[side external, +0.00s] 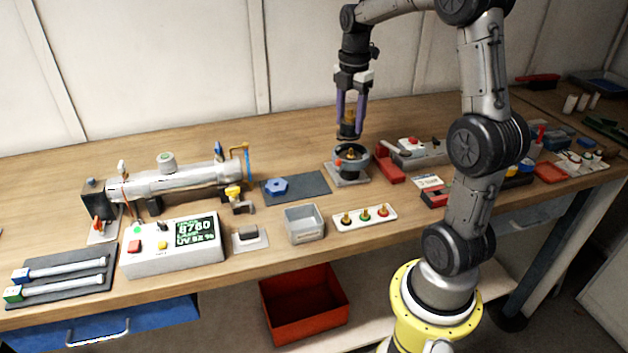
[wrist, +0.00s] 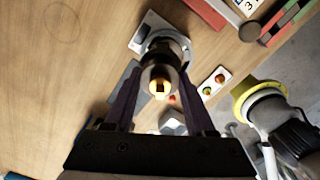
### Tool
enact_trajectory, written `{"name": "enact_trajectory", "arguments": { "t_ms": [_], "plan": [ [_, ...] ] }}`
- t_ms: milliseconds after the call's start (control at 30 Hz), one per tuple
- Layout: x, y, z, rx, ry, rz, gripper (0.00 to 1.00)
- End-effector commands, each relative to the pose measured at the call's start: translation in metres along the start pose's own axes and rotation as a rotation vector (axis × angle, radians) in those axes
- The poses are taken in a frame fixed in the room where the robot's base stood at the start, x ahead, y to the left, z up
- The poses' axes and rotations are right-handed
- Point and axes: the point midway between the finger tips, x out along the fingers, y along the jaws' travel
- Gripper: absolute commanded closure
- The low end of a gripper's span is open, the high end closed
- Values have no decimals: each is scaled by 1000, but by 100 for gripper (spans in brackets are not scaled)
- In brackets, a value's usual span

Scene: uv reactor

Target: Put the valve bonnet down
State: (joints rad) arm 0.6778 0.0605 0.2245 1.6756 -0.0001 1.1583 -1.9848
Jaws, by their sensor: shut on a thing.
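The valve bonnet (side external: 349,129), a small brass-coloured piece with a dark lower part, is between the purple fingers of my gripper (side external: 351,122). In the wrist view my gripper (wrist: 161,95) is shut on the bonnet (wrist: 159,87), whose brass end faces the camera. The bonnet hangs roughly upright above a round dark fixture (side external: 350,163) on a grey base plate. A small brass part and a red spot show in that fixture. In the wrist view the bonnet and fingers hide much of what lies below.
A dark mat (side external: 312,183) with a blue hexagonal piece (side external: 277,186) lies left of the fixture. A grey bin (side external: 305,232) and a white tray (side external: 344,225) of small coloured parts stand in front. A red object (side external: 390,177) and a grey box are close on the right.

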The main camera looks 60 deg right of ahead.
Motion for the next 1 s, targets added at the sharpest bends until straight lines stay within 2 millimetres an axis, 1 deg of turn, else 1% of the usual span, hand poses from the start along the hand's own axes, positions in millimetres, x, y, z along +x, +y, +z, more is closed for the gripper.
{"name": "enact_trajectory", "arguments": {
  "t_ms": [100, 267, 433, 500, 600, 700, 833, 1000],
  "plan": [
    [5, 9, -9, -246, -1, 3, 94],
    [14, 22, -27, -588, -1, 5, 94],
    [25, 34, -54, -902, 4, 1, 94],
    [31, 39, -70, -999, 10, -4, 94],
    [36, 42, -84, -1036, 17, -11, 94],
    [44, 42, -90, -1051, 21, -16, 94],
    [64, 41, -92, -1052, 22, -17, 94],
    [79, 41, -91, -1050, 21, -15, 94]
  ]
}}
